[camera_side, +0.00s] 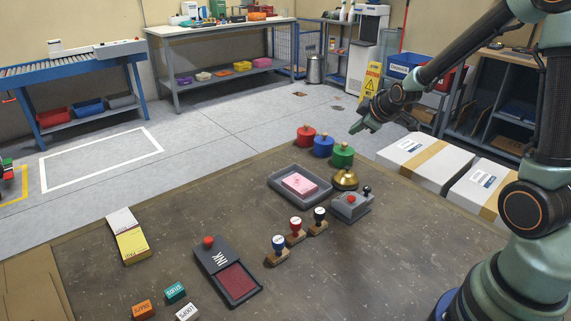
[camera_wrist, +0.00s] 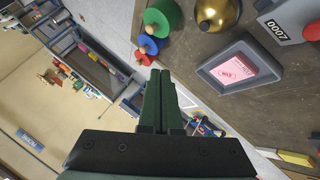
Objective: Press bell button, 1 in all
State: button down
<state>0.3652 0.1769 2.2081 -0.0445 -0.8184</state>
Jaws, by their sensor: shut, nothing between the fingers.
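A brass bell (camera_side: 345,179) stands on the brown table, behind a grey box-shaped device and right of a grey tray. Its domed top shows in the wrist view (camera_wrist: 218,13) at the upper edge, cut off by the frame.
Red (camera_side: 306,137), blue (camera_side: 323,146) and green (camera_side: 342,155) round pieces stand behind the bell. The grey tray (camera_side: 272,182) holds a pink pad. The grey device (camera_side: 352,206) has a red button and a lever. Several stamps and an ink pad (camera_side: 228,272) stand nearer.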

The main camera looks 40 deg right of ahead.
aim_at(347, 169)
jog(key=shift+f, duration=0.1)
jog(key=shift+f, duration=4.3)
jog(key=shift+f, duration=0.2)
jog(key=shift+f, duration=0.2)
jog(key=shift+f, duration=0.45)
jog(key=shift+r, duration=0.85)
